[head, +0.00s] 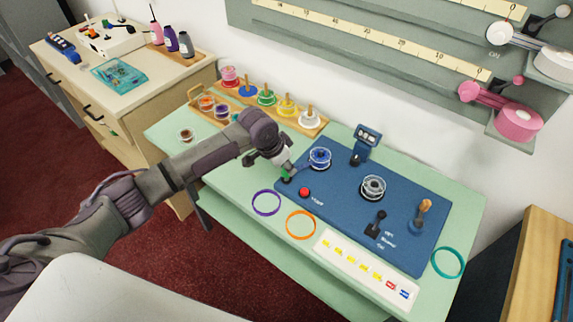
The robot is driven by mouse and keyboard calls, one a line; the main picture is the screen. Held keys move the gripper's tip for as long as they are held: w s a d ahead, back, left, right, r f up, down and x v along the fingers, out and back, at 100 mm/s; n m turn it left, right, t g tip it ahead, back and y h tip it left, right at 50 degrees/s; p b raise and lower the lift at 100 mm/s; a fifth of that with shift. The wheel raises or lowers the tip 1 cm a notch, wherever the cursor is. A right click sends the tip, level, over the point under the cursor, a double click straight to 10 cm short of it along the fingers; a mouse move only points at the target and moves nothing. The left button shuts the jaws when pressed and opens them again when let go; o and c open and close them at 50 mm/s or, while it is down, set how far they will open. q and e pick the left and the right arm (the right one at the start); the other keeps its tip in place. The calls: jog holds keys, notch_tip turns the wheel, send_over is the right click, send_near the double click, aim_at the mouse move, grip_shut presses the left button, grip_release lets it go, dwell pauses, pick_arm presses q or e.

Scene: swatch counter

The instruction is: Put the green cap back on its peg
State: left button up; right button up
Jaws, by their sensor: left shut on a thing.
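My left gripper (284,170) reaches in from the left over the left edge of the blue board (340,205). It is shut on a small green thing (287,173), which looks like the green cap and is mostly hidden by the fingers. Its exact shape and its gap to the board are too small to tell. A wooden rack (316,132) at the back carries a row of upright pegs with pink, blue, green (266,98), yellow and white spools or discs. I cannot tell which peg belongs to the cap. My right gripper is not in view.
Purple (254,204) and orange (287,226) rings lie in front.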

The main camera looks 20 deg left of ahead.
pick_arm(q)
jog(key=shift+f, duration=0.2)
jog(key=shift+f+b, duration=0.4)
jog(key=shift+f, duration=0.45)
jog(key=o, duration=0.8)
